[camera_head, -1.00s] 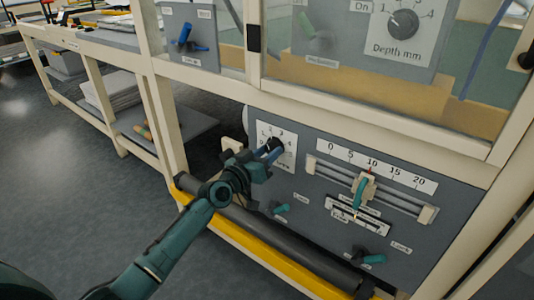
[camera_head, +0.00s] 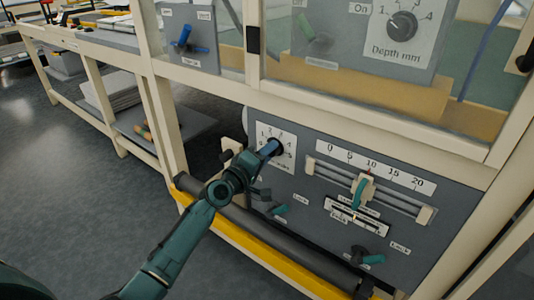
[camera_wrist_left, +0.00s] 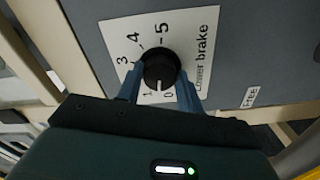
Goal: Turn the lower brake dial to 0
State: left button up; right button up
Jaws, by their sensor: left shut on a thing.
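The lower brake dial (camera_wrist_left: 160,68) is a round black knob on a white label plate (camera_wrist_left: 193,30) marked with numbers and "Lower brake". In the wrist view a white mark on the knob's near side points between the 1 and the 0. My left gripper (camera_head: 271,149) is shut on the dial, with one blue finger on each side of it in the wrist view (camera_wrist_left: 160,82). In the head view the gripper covers most of the dial, but part of the plate (camera_head: 265,134) shows. My right gripper is not in view.
Right of the dial is a slider (camera_head: 362,188) on a 0 to 20 scale. Small green levers (camera_head: 279,210) sit lower on the grey panel. A dark roller (camera_head: 290,246) and yellow bar (camera_head: 225,231) run below. A depth dial (camera_head: 403,25) is above.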

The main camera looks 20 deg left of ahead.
pick_arm(q)
jog(key=shift+n+p, duration=0.3)
jog(key=shift+n, duration=1.6)
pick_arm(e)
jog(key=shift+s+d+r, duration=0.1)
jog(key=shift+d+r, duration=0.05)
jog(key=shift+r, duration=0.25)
pick_arm(q)
jog(key=o, duration=1)
jog(key=p+v, duration=0.1)
jog(key=v, duration=1.2)
jog(key=shift+s+r, duration=0.1)
jog(key=shift+s, duration=0.05)
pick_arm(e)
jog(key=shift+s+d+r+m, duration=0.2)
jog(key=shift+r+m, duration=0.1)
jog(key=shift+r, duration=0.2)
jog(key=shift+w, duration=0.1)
